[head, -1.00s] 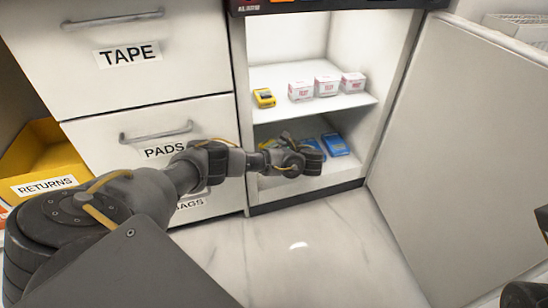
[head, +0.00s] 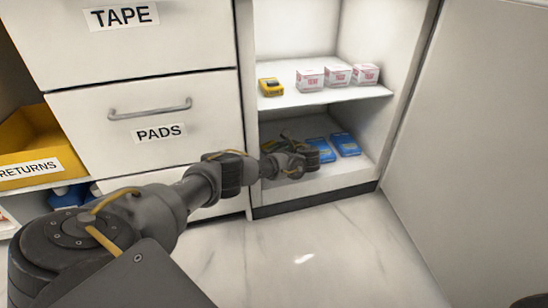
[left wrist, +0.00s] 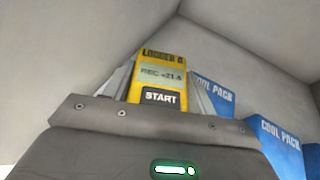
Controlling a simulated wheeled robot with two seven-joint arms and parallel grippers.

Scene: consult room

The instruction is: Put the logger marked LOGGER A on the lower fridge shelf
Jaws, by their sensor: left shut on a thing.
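My left gripper (head: 292,142) reaches into the lower compartment of the open fridge, over the left part of the lower shelf (head: 325,178). In the left wrist view the gripper (left wrist: 165,85) is shut on a yellow logger (left wrist: 160,60). The logger has a grey display and a START label. Its name reads LOGGER, with a blurred last letter that could be A. In the head view my wrist largely hides this logger, and I cannot tell whether it touches the shelf. Another yellow logger (head: 270,87) lies on the upper shelf (head: 305,99), its marking unreadable.
Blue cool packs (head: 345,144) lie on the lower shelf just right of the gripper; they show in the left wrist view (left wrist: 275,145). Small white boxes (head: 338,75) stand on the upper shelf. The open fridge door (head: 460,150) stands at right, drawers (head: 150,90) at left.

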